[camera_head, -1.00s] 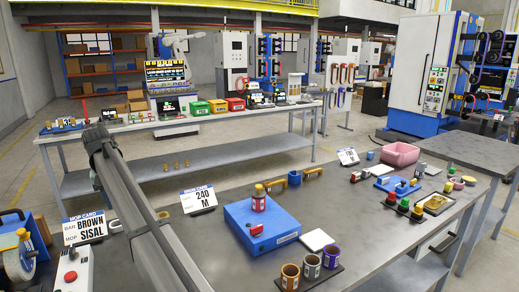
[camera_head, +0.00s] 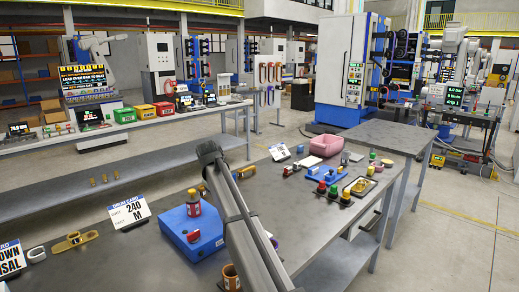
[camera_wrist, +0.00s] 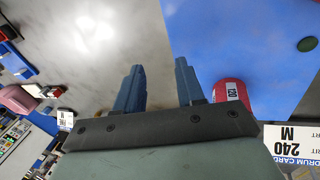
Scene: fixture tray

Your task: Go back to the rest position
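My gripper (camera_wrist: 158,66) shows in the wrist view with its two blue-grey fingers apart and nothing between them. It is over the worktable (camera_wrist: 100,75), beside the edge of the blue tray block (camera_wrist: 235,35). A red cylinder with a "120" label (camera_wrist: 230,92) shows just right of the fingers, partly hidden by the gripper body. In the head view the blue tray block (camera_head: 180,241) carries the red and yellow cylinder (camera_head: 193,205). My arm crosses in front of the block's right side, and I cannot make out my gripper there.
A "240 M" card (camera_head: 130,212) stands left of the block. A pink bin (camera_head: 326,145), a blue fixture (camera_head: 325,173) and several colored pieces are at the right. The back bench (camera_head: 110,130) is beyond a gap.

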